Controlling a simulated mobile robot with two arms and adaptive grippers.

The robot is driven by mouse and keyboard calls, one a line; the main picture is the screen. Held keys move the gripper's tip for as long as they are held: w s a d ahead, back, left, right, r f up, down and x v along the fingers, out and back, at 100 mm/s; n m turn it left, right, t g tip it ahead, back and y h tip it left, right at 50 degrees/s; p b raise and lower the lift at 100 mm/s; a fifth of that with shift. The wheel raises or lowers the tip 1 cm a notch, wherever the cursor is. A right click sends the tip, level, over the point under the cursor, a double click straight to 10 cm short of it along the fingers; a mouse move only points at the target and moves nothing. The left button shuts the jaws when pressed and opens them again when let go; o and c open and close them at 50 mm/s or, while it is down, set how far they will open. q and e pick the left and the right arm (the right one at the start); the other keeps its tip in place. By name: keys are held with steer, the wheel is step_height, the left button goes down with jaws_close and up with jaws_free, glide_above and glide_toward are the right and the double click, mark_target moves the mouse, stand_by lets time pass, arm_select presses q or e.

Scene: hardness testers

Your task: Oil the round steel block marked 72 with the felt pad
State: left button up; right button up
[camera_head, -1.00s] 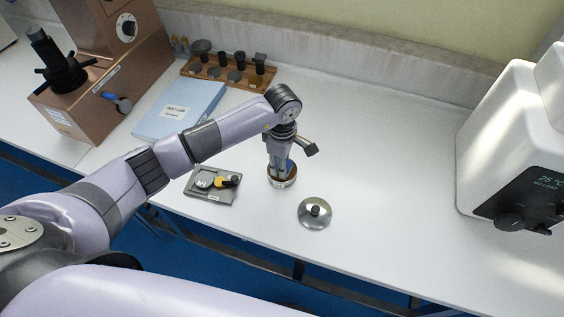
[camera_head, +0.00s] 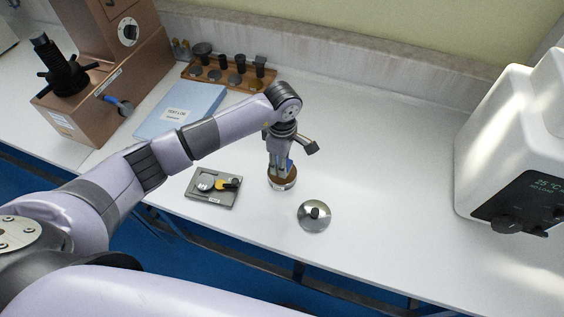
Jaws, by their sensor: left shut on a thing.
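My left gripper (camera_head: 281,171) points straight down at a small round brown-rimmed dish (camera_head: 284,183) with a pale label on its front. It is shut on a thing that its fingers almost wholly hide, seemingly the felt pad. The fingertips are at or inside the dish's rim; I cannot tell whether they touch it. A round steel block (camera_head: 205,183) lies in a grey tray (camera_head: 201,197) left of the dish, beside a yellow and black piece (camera_head: 228,184). I cannot read any mark on the block. My right gripper is not in view.
A shiny round lid with a black knob (camera_head: 314,216) lies right of the dish. A blue folder (camera_head: 182,109), a wooden rack of parts (camera_head: 230,74) and a brown tester (camera_head: 92,114) stand behind and left. A white machine (camera_head: 497,148) stands right. The middle right bench is clear.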

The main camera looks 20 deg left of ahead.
arm_select(q)
steer(key=shift+r+p, duration=1.15)
steer(key=shift+r, duration=1.3)
